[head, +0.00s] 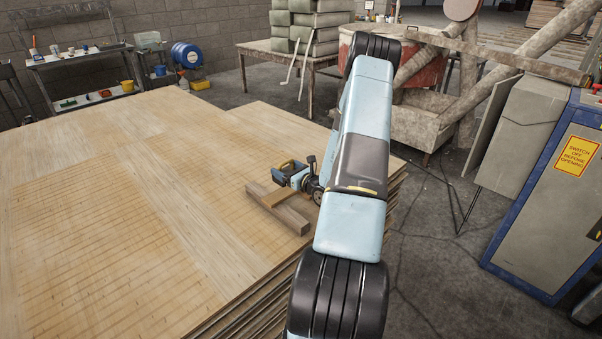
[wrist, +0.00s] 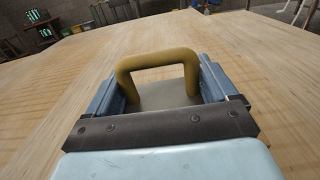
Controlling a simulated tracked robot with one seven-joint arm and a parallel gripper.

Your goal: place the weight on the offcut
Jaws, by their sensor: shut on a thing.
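In the wrist view, a yellow handle (wrist: 155,55) on a grey weight (wrist: 165,94) stands between the two blue jaws of my gripper (wrist: 158,88). My gripper is shut on the handle. In the head view, my gripper (head: 291,175) is near the right part of the veneer stack, and the small dark weight (head: 283,166) shows at its far left side. A brown wooden bar (head: 292,218) lies just in front on the stack. Any contact under the weight is hidden.
The broad veneer stack (head: 110,200) is mostly clear to the left. Its right edge drops to the floor beside my arm. A grey and blue cabinet (head: 545,190) stands at the right. A table with stacked blocks (head: 320,50) and a workbench (head: 85,60) stand behind.

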